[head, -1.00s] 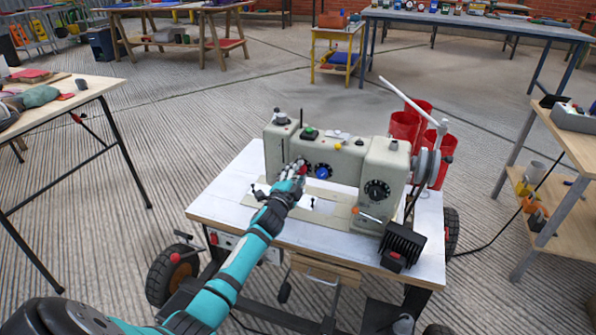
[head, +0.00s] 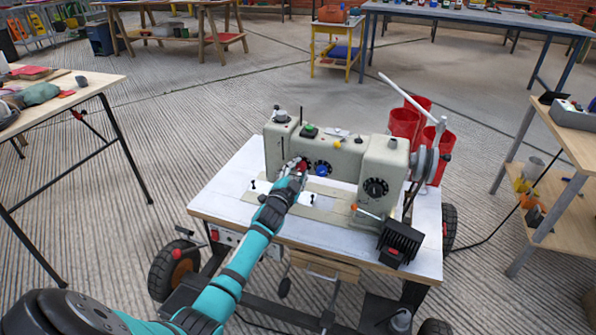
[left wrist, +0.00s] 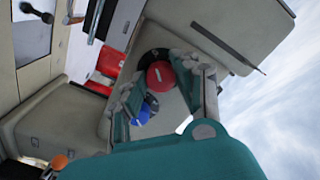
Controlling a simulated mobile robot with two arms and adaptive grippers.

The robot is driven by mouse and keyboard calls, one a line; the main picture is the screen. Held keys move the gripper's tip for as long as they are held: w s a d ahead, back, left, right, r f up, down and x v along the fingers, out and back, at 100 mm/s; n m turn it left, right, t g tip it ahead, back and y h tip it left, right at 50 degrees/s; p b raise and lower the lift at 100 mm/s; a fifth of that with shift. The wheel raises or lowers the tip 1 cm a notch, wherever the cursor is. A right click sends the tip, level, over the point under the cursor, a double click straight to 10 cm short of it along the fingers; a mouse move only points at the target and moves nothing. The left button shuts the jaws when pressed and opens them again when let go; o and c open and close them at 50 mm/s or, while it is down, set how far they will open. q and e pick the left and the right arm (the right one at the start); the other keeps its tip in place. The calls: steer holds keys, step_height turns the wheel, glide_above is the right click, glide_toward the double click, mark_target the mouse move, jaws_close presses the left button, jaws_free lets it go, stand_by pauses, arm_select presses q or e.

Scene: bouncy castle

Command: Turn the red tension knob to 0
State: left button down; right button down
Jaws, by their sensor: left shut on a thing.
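The red tension knob (head: 303,165) sits on the front of the cream sewing machine (head: 345,155), mostly hidden behind my left gripper in the head view. My left gripper (head: 299,168) reaches in from the front left and is shut on the red knob. In the left wrist view the round red knob (left wrist: 160,75) shows between the two fingers on a black dial. A blue knob (left wrist: 141,113) is beside it; in the head view this blue knob (head: 323,170) is just right of the gripper. The dial's marks cannot be read. My right gripper is out of view.
The machine stands on a white wheeled table (head: 228,205). A black numbered dial (head: 376,187), an orange-tipped lever (head: 355,208) and a black finned box (head: 401,243) are to the right. Red cylinders (head: 404,123) stand behind. The table's front left is clear.

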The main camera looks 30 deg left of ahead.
arm_select(q)
steer(key=c, duration=1)
jaws_free()
steer(key=shift+s, duration=0.1)
steer(key=v, duration=1.1)
steer(key=shift+s+f, duration=0.1)
steer(key=shift+s, duration=0.3)
